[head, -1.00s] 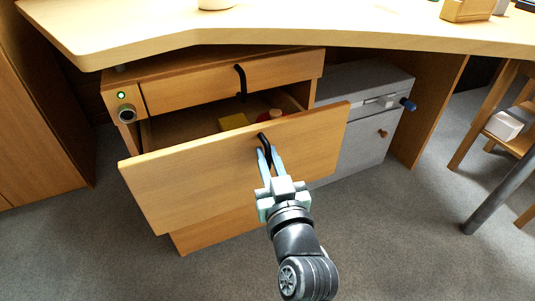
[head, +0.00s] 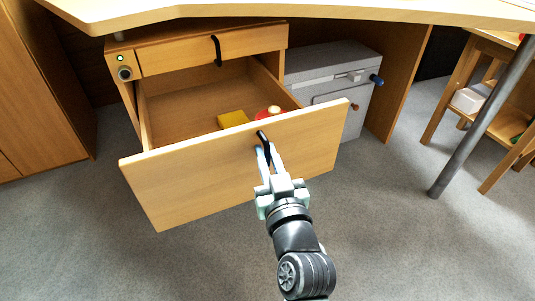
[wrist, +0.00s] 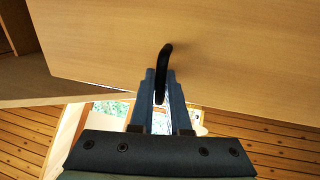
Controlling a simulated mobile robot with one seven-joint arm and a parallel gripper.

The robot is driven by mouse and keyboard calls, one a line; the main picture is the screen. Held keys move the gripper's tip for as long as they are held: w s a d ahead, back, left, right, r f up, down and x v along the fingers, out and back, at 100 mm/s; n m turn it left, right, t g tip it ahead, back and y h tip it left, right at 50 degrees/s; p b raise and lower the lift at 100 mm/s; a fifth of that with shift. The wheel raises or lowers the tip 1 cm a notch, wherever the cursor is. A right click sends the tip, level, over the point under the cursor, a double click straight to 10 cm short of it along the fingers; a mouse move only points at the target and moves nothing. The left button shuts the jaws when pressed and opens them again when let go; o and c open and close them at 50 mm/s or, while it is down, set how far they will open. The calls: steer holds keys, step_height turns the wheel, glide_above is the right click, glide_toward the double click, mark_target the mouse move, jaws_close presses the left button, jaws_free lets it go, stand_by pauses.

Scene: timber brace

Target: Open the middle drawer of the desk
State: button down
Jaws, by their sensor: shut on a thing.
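The middle drawer (head: 215,178) of the desk stands pulled far out, its inside open to view in the head view. A yellow block (head: 232,119) and a red round thing (head: 268,113) lie inside it near the front panel. The black handle (head: 262,139) is on the upper part of the drawer front. My gripper (head: 269,152) is shut on this handle. In the wrist view my two fingers (wrist: 161,88) close around the black handle (wrist: 165,58), with the wooden drawer front (wrist: 230,50) behind it.
The top drawer (head: 212,50) is shut above. A grey cabinet (head: 330,75) stands right of the drawers under the desktop (head: 300,12). A wooden cabinet (head: 35,90) is at the left and a grey post (head: 475,115) at the right. Carpet (head: 380,240) in front is clear.

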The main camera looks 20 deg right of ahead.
steer(key=c, duration=1.2)
jaws_free()
steer(key=shift+o, duration=0.2)
steer(key=s+a+p, duration=0.2)
steer(key=s, duration=1)
steer(key=shift+s, duration=0.4)
